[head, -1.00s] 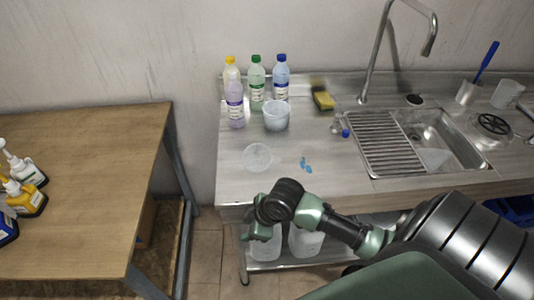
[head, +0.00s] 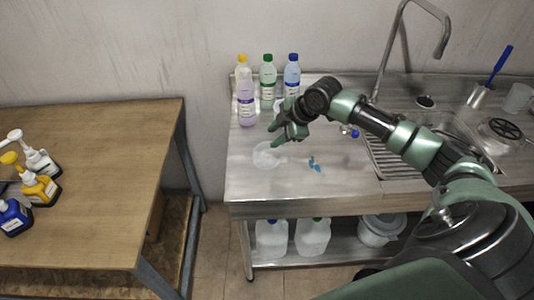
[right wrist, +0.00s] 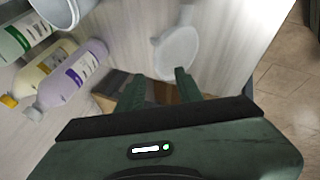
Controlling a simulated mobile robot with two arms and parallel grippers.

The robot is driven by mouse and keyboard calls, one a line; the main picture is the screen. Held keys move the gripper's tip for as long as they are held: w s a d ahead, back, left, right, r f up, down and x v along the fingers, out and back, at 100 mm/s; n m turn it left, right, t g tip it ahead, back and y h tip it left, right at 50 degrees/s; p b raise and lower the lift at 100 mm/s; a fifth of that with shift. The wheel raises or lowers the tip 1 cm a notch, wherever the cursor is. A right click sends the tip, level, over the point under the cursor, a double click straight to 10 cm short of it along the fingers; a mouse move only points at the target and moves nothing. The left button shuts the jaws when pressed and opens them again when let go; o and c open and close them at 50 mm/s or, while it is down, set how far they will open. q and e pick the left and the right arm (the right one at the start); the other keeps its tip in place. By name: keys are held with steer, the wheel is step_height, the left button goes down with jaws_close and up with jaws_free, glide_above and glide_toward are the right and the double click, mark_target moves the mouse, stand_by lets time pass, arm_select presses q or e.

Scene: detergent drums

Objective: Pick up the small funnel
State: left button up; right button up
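The small funnel (head: 266,156) is translucent white and lies on the steel counter near its left end. In the right wrist view the funnel (right wrist: 178,52) shows as a round, pale cone with a short spout, just beyond the fingertips. My right gripper (head: 276,135) is above the counter, close to the funnel's upper right side in the head view. In the right wrist view its two fingers (right wrist: 158,88) are apart with nothing between them. My left gripper is not in view.
Several bottles, including a purple one (head: 246,105), stand at the counter's back left. The white tub beside them is mostly hidden by my right arm, but shows in the wrist view (right wrist: 62,10). Blue scraps (head: 315,164) lie right of the funnel. A wooden table (head: 100,180) stands left.

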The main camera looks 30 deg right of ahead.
mark_target(265, 144)
steer(key=p+x, duration=0.2)
steer(key=x, duration=0.2)
steer(key=shift+w+a+f, duration=0.15)
steer(key=shift+w, duration=0.2)
steer(key=shift+w+f, duration=0.2)
steer(key=shift+f, duration=0.25)
jaws_close()
steer(key=shift+s+a, duration=0.1)
stand_by(0.6)
